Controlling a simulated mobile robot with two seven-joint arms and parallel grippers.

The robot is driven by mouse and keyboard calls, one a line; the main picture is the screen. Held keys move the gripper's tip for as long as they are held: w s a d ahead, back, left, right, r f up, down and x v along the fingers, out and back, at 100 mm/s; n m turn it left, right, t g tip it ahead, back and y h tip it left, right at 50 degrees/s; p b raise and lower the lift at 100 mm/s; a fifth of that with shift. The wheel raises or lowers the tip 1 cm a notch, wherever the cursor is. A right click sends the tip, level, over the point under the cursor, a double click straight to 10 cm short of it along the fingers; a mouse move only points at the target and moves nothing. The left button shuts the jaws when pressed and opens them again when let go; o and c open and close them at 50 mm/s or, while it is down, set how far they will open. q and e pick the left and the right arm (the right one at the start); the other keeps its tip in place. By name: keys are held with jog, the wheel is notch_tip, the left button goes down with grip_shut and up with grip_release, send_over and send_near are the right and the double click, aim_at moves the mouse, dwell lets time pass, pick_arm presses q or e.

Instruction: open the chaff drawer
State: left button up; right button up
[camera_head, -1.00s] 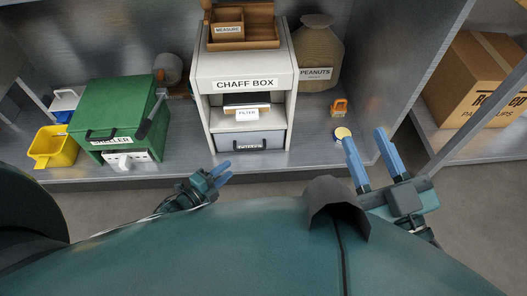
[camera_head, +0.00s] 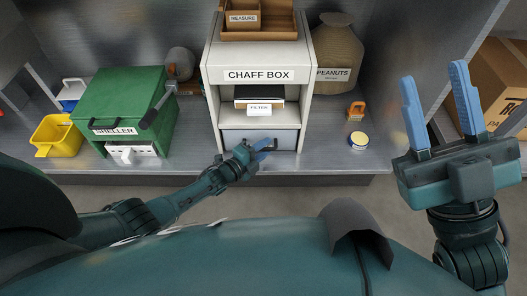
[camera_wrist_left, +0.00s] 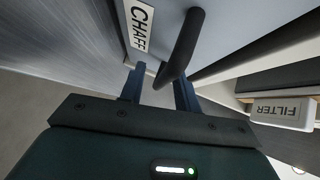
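The white chaff box (camera_head: 261,75) stands on the metal counter. Its grey chaff drawer (camera_head: 287,138) sits closed at the bottom. My left gripper (camera_head: 265,149) is at the drawer front and hides part of it. In the left wrist view the drawer's dark handle (camera_wrist_left: 184,42) reaches between the two spread blue fingers of this gripper (camera_wrist_left: 160,85), beside the CHAFF label (camera_wrist_left: 138,25). The fingers stand apart, and I see no clear grip on the handle. My right gripper (camera_head: 433,75) is open and empty, raised at the right.
Above the drawer is the filter (camera_head: 259,108). Left stand the green sheller (camera_head: 120,103) and a yellow bin (camera_head: 58,135). Right are a peanuts sack (camera_head: 337,55), an orange item (camera_head: 356,111) and a round yellow-rimmed lid (camera_head: 358,140). A cardboard box (camera_head: 500,85) is far right.

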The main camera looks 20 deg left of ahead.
pick_arm(q)
jog(key=shift+c, duration=0.4)
grip_shut()
